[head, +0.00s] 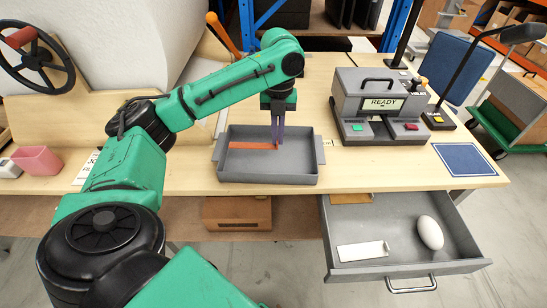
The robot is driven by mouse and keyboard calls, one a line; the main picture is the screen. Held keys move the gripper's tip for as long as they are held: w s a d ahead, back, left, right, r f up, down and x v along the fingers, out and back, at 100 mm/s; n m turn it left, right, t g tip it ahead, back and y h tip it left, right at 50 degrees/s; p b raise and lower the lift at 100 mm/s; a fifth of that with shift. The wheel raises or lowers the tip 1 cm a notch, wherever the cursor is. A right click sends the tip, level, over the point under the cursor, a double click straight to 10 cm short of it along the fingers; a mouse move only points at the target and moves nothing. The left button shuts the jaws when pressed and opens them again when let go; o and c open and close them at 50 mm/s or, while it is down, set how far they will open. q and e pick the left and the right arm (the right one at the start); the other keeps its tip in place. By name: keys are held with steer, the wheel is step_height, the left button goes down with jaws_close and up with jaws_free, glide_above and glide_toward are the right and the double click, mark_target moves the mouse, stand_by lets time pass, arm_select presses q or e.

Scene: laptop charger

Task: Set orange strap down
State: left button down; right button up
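The orange strap (250,145) lies stretched out in the grey tray (268,180) on the wooden table, low against the tray's far side. My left gripper (277,143) points straight down into the tray, with its purple fingers at the strap's right end. The fingers are close together, but the view is too small to tell whether they pinch the strap or stand just apart from it. My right gripper is out of view.
A grey device (378,105) marked READY stands right of the tray. A blue mat (464,159) lies at the table's right end. Below the table edge, an open drawer (380,225) holds a white egg-shaped object (430,232) and a white block (362,251). A pink bin (37,160) stands at left.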

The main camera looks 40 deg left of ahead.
mark_target(276, 169)
arm_select(q)
step_height(276, 169, down, 10)
steer(key=shift+s+a+p, duration=0.1)
steer(key=shift+s+p, duration=0.05)
steer(key=shift+p, duration=0.4)
steer(key=shift+f, duration=0.1)
steer(key=c, duration=1.1)
jaws_free()
steer(key=shift+o, duration=0.2)
step_height(276, 169, up, 12)
steer(key=w+b, duration=0.1)
steer(key=b, duration=0.1)
steer(key=shift+a, duration=0.35)
